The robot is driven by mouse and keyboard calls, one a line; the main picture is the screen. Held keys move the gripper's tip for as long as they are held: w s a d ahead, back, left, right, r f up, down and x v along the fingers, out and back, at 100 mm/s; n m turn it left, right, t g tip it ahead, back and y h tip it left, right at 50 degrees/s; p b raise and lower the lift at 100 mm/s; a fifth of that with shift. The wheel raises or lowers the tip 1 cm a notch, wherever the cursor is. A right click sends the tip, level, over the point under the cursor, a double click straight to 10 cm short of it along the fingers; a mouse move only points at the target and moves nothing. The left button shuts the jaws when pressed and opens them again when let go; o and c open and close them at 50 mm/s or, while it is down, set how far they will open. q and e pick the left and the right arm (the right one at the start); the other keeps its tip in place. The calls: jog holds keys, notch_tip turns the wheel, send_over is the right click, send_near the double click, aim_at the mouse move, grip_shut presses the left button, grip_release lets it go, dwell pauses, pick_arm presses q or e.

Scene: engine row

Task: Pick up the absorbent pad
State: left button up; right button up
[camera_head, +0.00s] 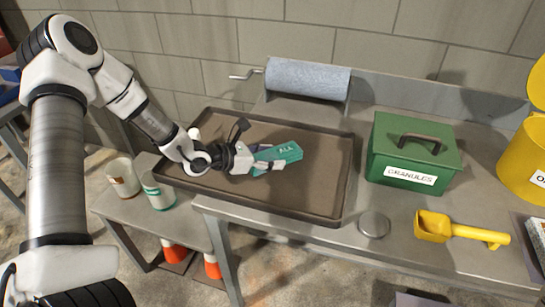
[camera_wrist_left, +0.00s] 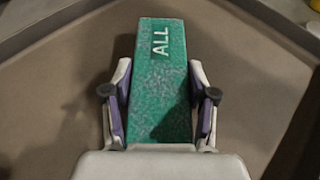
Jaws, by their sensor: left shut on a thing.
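The absorbent pad (camera_head: 284,154) is a teal-green slab with white letters "ALL" on it. It is over the brown inside of a dark-rimmed tray (camera_head: 196,183), right of the tray's middle. My left gripper (camera_head: 262,160) reaches in from the left and is shut on the pad. In the left wrist view the pad (camera_wrist_left: 160,65) lies lengthwise between the two fingers of the left gripper (camera_wrist_left: 160,85), one on each long side. I cannot tell whether the pad touches the tray floor. My right gripper is not in view.
A grey-blue roll (camera_head: 308,79) with a crank stands behind the tray. Right of it are a green granules box (camera_head: 412,151), a flat metal disc (camera_head: 374,224), a yellow scoop (camera_head: 460,231) and a yellow bin (camera_head: 525,160). Two cans (camera_head: 158,191) stand on a lower table at left.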

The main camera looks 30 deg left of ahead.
aim_at(270, 154)
pick_arm(q)
jog(key=shift+r, duration=0.1)
notch_tip(270, 154, up, 4)
jog(key=shift+f, duration=0.2)
jog(key=s, duration=0.1)
jog(key=s+p, duration=0.1)
jog(key=s, duration=0.1)
jog(key=s+p, duration=0.1)
jog(key=s, duration=0.1)
jog(key=shift+s+d+r, duration=0.1)
jog(key=shift+d+r, duration=0.25)
jog(key=shift+r, duration=0.05)
jog(key=s+p, duration=0.3)
jog(key=s+d+p, duration=0.1)
jog(key=s+p, duration=0.2)
jog(key=s+r+p, duration=0.1)
jog(key=s+p, duration=0.1)
jog(key=s, duration=0.1)
jog(key=shift+s+d+p, duration=0.2)
jog(key=shift+s+p, duration=0.1)
jog(key=shift+p, duration=0.1)
jog(key=shift+s+f, duration=0.15)
jog(key=shift+s, duration=0.25)
jog(key=shift+s+f, duration=0.1)
jog(key=shift+s, duration=0.05)
jog(key=shift+d+f, duration=0.1)
